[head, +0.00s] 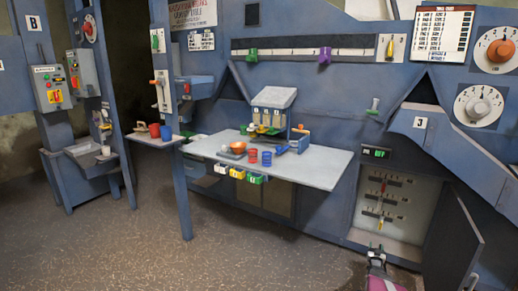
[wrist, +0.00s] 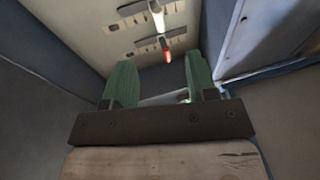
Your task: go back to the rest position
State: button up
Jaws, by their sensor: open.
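My gripper (head: 376,252) shows at the bottom of the head view, in front of the open lower cabinet (head: 397,235). In the wrist view, my gripper (wrist: 162,82) has its two green fingers apart, with nothing held between them. Beyond the fingers is a pale panel (wrist: 125,42) with slots, a white lever (wrist: 157,18) and a red-tipped lever (wrist: 167,55). The fingers appear apart from the levers.
The dark cabinet door (head: 453,245) stands open to the right of my gripper. A grey table (head: 322,168) with cups and a bowl is to the left. A sloping blue chute (head: 440,135) is above right. The floor (head: 260,265) at left is clear.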

jog(key=s+a+r+g+y, duration=0.1)
jog(key=s+a+r+g, duration=0.15)
jog(key=a+r, duration=0.4)
jog(key=s+a+r+n+g+y, duration=0.1)
jog(key=a+r+g+y, duration=0.15)
jog(key=a, duration=0.75)
jog(key=s+a+r+g+y, duration=0.1)
jog(key=a+r+g, duration=0.2)
jog(key=a+r, duration=0.45)
jog(key=s+a+r+n+g+y, duration=0.1)
jog(key=s+a+r+g, duration=0.2)
jog(key=s+a, duration=0.5)
jog(key=s+a+r+n+g, duration=0.1)
jog(key=s+a+r+g, duration=0.3)
jog(key=s+a, duration=0.4)
jog(key=s+a+r+n+g+y, duration=0.1)
jog(key=s+a+r+g, duration=0.2)
jog(key=s+a, duration=0.6)
jog(key=s+r, duration=0.2)
jog(key=s, duration=0.1)
jog(key=shift+r+g+y, duration=0.35)
jog(key=shift+g, duration=0.05)
